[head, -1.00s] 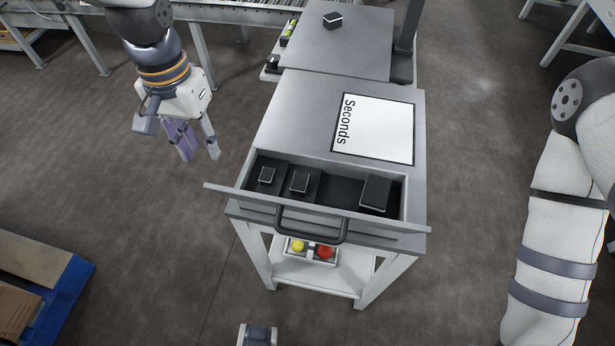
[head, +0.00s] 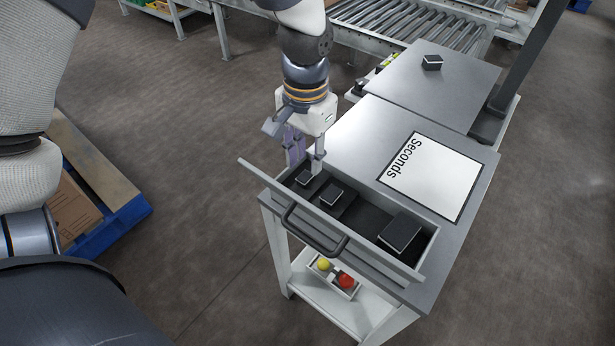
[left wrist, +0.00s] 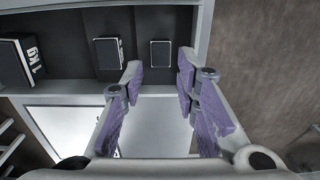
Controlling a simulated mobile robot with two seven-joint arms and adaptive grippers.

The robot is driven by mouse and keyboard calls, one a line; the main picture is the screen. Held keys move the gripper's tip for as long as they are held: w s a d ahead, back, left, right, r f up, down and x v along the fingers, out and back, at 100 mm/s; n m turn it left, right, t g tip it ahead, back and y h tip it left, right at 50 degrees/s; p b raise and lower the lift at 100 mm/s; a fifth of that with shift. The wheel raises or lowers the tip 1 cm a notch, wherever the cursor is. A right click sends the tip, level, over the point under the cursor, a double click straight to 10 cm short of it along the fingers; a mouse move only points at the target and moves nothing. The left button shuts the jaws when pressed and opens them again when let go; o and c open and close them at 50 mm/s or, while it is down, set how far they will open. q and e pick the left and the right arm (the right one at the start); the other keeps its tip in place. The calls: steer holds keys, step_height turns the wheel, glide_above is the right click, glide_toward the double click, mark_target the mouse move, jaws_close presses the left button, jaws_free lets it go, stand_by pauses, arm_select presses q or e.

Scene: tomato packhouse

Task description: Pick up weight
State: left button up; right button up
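The open drawer (head: 352,243) holds three dark block weights in a row. The small weight (head: 309,178) is at its left end, the middle weight (head: 331,195) sits beside it, and the large weight (head: 400,235) is toward the right. In the left wrist view the small weight (left wrist: 160,53), the middle weight (left wrist: 108,53) and the large weight marked 1 kg (left wrist: 22,60) show. My left gripper (head: 305,160) is over the drawer's left end, close to the small weight. In the wrist view its purple-padded fingers (left wrist: 159,72) are apart and empty. My right gripper is out of view.
A framed "Seconds" sign (head: 434,175) lies on the bench top behind the drawer. Another dark block (head: 432,62) stands on the plate behind. A tray with a yellow and a red item (head: 335,277) is on the lower shelf. A blue pallet (head: 115,222) with cardboard is at left.

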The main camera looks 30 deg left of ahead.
mark_target(307, 174)
arm_select(q)
step_height(307, 174, down, 5)
steer(key=shift+w+a+r+b, duration=0.1)
steer(key=shift+w+r+b, duration=0.05)
steer(key=shift+b, duration=0.15)
steer(key=shift+r, duration=0.1)
jaws_close()
steer(key=shift+w+r, duration=0.1)
